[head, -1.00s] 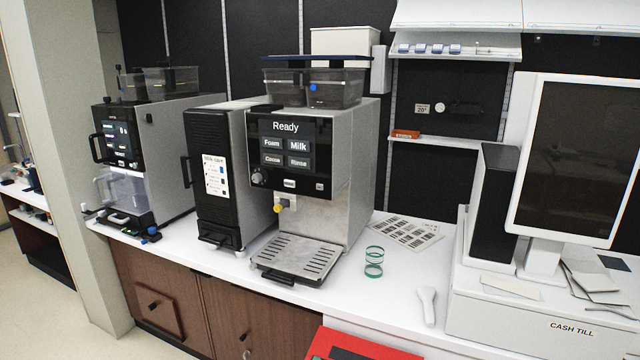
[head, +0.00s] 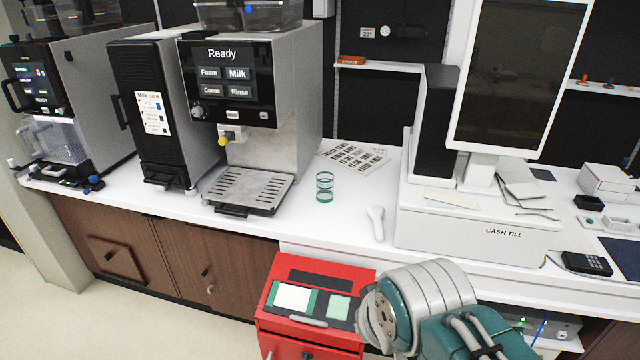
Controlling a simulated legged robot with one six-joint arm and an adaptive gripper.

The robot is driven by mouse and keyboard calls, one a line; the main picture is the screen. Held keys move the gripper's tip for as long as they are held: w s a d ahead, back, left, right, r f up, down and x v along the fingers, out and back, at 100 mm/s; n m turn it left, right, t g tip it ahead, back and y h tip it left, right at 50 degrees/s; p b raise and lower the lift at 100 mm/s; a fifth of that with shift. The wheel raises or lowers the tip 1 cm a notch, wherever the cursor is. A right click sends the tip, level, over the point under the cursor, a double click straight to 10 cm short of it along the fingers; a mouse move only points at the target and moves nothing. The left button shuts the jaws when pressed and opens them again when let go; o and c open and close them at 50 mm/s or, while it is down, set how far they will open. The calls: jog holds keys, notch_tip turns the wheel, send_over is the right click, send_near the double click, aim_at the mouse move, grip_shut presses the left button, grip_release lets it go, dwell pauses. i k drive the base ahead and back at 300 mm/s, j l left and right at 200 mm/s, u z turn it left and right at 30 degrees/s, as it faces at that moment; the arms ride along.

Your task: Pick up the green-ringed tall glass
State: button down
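The green-ringed tall glass (head: 325,187) stands upright on the white counter (head: 352,222), right of the coffee machine's drip tray. Its walls are clear, so mostly the green rings show. My arm shows at the bottom right, well in front of the counter and apart from the glass. My gripper's fingers are not in the picture.
The coffee machine (head: 300,105) stands left of the glass. A white spoon-shaped item (head: 376,222) lies right of it, before the cash till (head: 460,228). A printed sheet (head: 352,156) lies behind. A red cabinet (head: 312,335) stands in front of the counter.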

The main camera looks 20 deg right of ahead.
aim_at(325, 187)
jog(key=k+z, duration=0.1)
jog(key=k, duration=0.55)
jog(key=i+j+z, duration=0.2)
jog(key=z, duration=1.05)
jog(key=i+j, duration=0.1)
jog(key=j, duration=0.4)
jog(key=i+j, duration=0.1)
jog(key=j, duration=0.35)
jog(key=i+j, duration=0.15)
jog(key=j, duration=0.35)
jog(key=i+j, duration=0.1)
jog(key=j, duration=0.4)
jog(key=i+j, duration=0.1)
jog(key=j, duration=0.35)
jog(key=i+j, duration=0.1)
jog(key=j, duration=0.4)
